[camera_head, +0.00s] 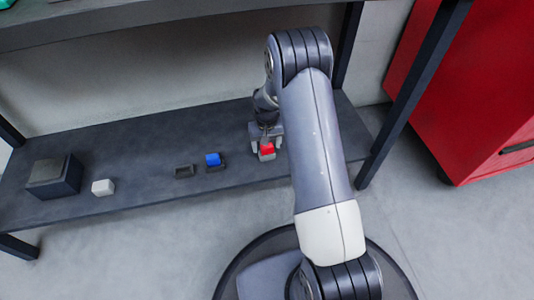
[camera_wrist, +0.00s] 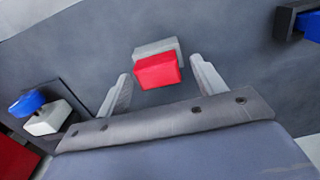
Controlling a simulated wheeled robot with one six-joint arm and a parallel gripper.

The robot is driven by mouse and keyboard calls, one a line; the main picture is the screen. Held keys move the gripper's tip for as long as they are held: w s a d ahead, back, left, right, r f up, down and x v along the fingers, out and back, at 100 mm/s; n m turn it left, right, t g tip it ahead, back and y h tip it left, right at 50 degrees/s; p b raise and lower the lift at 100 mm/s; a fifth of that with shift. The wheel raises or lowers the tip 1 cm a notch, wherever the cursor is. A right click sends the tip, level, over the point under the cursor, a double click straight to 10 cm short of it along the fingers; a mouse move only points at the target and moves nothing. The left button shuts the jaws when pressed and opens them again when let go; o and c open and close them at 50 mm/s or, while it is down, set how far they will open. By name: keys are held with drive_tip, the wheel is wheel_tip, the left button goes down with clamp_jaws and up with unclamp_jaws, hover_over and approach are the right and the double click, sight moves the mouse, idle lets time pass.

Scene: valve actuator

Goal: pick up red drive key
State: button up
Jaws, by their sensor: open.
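The red drive key (camera_head: 267,148) is a small red block on the lower shelf. In the wrist view the red key (camera_wrist: 158,70) sits against a light grey block (camera_wrist: 156,47), and I cannot tell whether the two are joined. My gripper (camera_head: 267,142) is at the key, above the shelf. In the wrist view my gripper (camera_wrist: 160,70) is open, with one finger on each side of the key and visible gaps between. The fingers do not appear to touch it.
A blue block (camera_head: 213,159) sits in a dark holder. An empty dark holder (camera_head: 185,171), a white block (camera_head: 103,187) and a dark box (camera_head: 54,176) stand further left. Another blue piece (camera_wrist: 27,103) and white block (camera_wrist: 48,118) show left in the wrist view. The upper shelf (camera_head: 150,18) overhangs.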

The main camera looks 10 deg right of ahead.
drive_tip(key=shift+f, duration=0.5)
drive_tip(key=shift+r, duration=0.1)
drive_tip(key=shift+c, duration=0.4)
drive_tip(key=c, duration=1.1)
wheel_tip(320, 180, up, 10)
drive_tip(key=p, duration=0.5)
